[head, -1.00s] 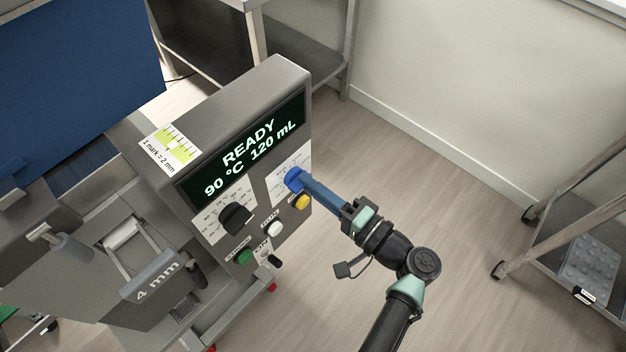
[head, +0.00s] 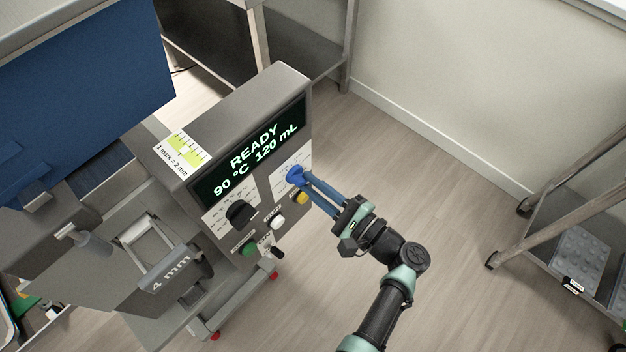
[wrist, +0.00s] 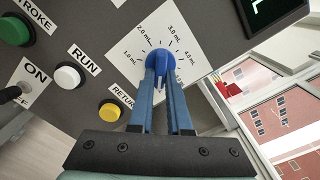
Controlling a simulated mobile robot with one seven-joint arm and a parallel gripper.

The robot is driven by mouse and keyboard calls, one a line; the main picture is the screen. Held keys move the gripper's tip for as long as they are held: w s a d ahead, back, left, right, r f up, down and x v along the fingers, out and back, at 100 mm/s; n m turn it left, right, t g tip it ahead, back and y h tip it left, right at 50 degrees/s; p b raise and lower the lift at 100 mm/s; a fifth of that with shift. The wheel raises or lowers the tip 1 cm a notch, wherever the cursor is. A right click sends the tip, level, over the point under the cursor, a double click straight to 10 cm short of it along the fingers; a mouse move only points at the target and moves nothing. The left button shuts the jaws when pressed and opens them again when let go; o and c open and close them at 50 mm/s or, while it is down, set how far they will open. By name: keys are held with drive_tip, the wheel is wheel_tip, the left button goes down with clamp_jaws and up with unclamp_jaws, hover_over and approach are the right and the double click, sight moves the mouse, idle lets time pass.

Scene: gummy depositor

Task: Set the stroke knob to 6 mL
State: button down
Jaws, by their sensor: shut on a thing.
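The blue stroke knob (head: 294,174) sits on a white dial plate on the front panel of the grey depositor (head: 265,95). In the wrist view the knob (wrist: 159,60) is at the upper middle. The dial plate (wrist: 185,45) around it reads 1.0, 2.0, 3.0 and 4.0 mL; further marks at lower right are partly hidden by a finger. My gripper (head: 305,181) reaches in from the right with its blue fingers on the knob. In the wrist view the fingers (wrist: 162,82) are shut on the knob's raised grip. Its pointer setting cannot be read clearly.
The display (head: 250,150) reads READY, 90 °C, 120 mL. A black knob (head: 240,212) is left of the blue one. Yellow (wrist: 110,110), white (wrist: 68,76) and green (wrist: 14,30) buttons sit close to my fingers. The floor to the right is clear up to a metal rack (head: 560,215).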

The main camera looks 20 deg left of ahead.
drive_tip(key=shift+m, duration=0.4)
drive_tip(key=c, duration=0.9)
unclamp_jaws()
drive_tip(key=shift+o, duration=0.2)
drive_tip(key=shift+d, duration=0.1)
drive_tip(key=b+v, duration=0.1)
drive_tip(key=v, duration=1.2)
